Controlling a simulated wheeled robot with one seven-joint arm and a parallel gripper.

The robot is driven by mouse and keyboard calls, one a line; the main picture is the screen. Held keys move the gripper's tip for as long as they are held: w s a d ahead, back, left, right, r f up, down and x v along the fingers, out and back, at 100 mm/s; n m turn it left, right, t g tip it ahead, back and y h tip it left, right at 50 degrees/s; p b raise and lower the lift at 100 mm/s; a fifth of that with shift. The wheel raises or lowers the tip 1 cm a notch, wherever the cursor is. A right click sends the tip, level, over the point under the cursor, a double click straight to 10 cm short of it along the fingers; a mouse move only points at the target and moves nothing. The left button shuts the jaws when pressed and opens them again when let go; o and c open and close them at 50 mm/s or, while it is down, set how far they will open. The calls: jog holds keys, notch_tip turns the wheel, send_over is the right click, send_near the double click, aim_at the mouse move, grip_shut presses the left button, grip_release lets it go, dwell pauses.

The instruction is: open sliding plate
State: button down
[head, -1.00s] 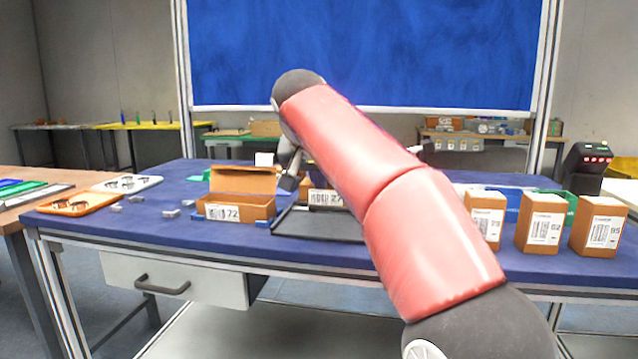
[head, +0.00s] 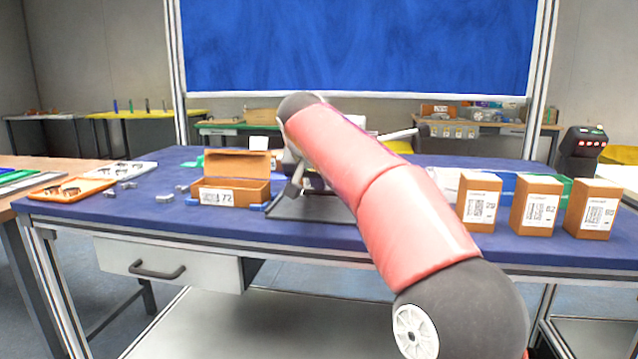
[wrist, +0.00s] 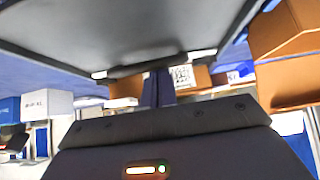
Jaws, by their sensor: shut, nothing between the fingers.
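A dark flat plate with a thin raised edge (head: 325,212) lies on the blue table behind my red arm, and I take it to be the sliding plate. In the wrist view the plate (wrist: 115,30) fills the upper left, very close to the fingers. My gripper (wrist: 160,88) is shut and empty, its tips at the plate's edge; I cannot tell whether they touch it. In the head view my arm mostly hides the gripper and the plate's right part.
An open cardboard box labelled 72 (head: 232,190) stands just left of the plate. Several labelled cartons (head: 535,205) and a dark scanner-like device (head: 581,158) stand at the right. An orange tray (head: 72,190) and small metal parts (head: 165,198) lie at the left.

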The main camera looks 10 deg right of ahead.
jog(key=s+a+b, duration=0.1)
jog(key=s, duration=0.1)
jog(key=s+a+b, duration=0.1)
jog(key=s, duration=0.2)
jog(key=s+b, duration=0.1)
jog(key=s, duration=0.2)
jog(key=shift+s+a, duration=0.15)
jog(key=shift+a, duration=0.25)
jog(key=shift+s, duration=0.2)
